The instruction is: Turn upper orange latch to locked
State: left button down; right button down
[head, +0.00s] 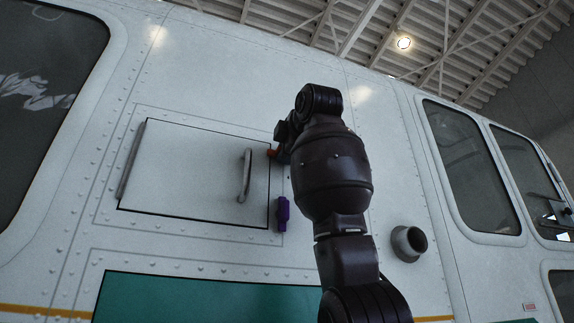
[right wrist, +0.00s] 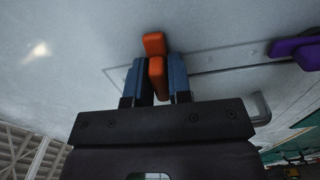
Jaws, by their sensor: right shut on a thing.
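The upper orange latch (head: 271,153) sits at the right edge of the closed white hatch panel (head: 190,170), mostly hidden behind my right gripper in the head view. In the right wrist view the orange latch (right wrist: 154,43) shows as two short blocks. My right gripper (right wrist: 157,78) has its blue fingers on either side of the lower block, shut on it. In the head view my right gripper (head: 283,146) is partly hidden by its own wrist. Which way the latch is turned is hard to tell. My left gripper is in neither view.
A purple latch (head: 283,213) is lower on the same edge; it also shows in the right wrist view (right wrist: 299,48). A grey handle (head: 245,176) stands out from the hatch, left of my gripper. A round pipe stub (head: 409,243) protrudes right of my arm.

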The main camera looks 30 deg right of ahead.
jog(key=shift+n, duration=0.5)
jog(key=c, duration=1.1)
grip_release()
jog(key=shift+a, duration=0.1)
jog(key=shift+s, duration=0.1)
jog(key=shift+s, duration=0.3)
jog(key=b+v, duration=0.2)
jog(key=v, duration=0.8)
jog(key=shift+b, duration=0.3)
